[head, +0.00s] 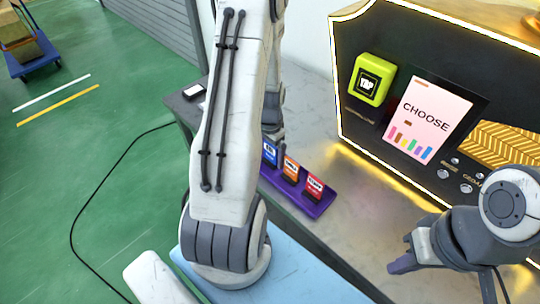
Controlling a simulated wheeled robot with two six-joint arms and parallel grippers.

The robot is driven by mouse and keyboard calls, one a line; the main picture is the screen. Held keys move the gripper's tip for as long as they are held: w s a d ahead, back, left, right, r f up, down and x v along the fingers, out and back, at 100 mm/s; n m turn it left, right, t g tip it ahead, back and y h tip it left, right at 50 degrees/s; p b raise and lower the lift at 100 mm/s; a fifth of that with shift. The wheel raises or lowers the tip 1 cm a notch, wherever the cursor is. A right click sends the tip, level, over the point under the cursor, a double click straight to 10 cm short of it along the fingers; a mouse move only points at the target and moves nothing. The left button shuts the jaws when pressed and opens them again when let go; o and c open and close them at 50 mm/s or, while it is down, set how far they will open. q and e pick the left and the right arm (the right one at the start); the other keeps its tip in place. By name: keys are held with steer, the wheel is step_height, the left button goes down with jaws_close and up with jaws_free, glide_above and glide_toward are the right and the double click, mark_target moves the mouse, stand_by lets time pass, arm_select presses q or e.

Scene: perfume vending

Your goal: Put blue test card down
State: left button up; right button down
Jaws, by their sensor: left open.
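A blue test card (269,152) stands in the far end of a purple holder (316,210) on the counter. Its upper part is close to my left gripper (272,135), which is open just above and behind it. The fingers are small and partly hidden by my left arm, so I cannot tell whether they touch the card. My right gripper (402,266) hangs over the front of the counter at lower right, away from the cards. I cannot tell whether its fingers are apart.
An orange card (291,169) and a red card (313,187) stand in the same holder, nearer me. A black vending machine with a "CHOOSE" screen (424,119) and a yellow-green "TAP" reader (371,80) stands at right. Counter between holder and machine is clear.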

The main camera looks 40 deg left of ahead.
arm_select(q)
step_height(320, 180, up, 11)
steer(key=shift+f+p, duration=0.1)
steer(key=shift+p, duration=0.75)
steer(key=s+d+r+m, duration=0.2)
steer(key=d+r, duration=0.2)
steer(key=d, duration=0.7)
steer(key=s+d+r+m, duration=0.15)
steer(key=d+r, duration=0.25)
steer(key=d, duration=0.7)
steer(key=s+d+r+m+h, duration=0.1)
steer(key=s+d+r+m, duration=0.2)
steer(key=s+d, duration=0.6)
steer(key=s, duration=0.3)
steer(key=shift+s+r, duration=0.2)
steer(key=shift+s, duration=0.1)
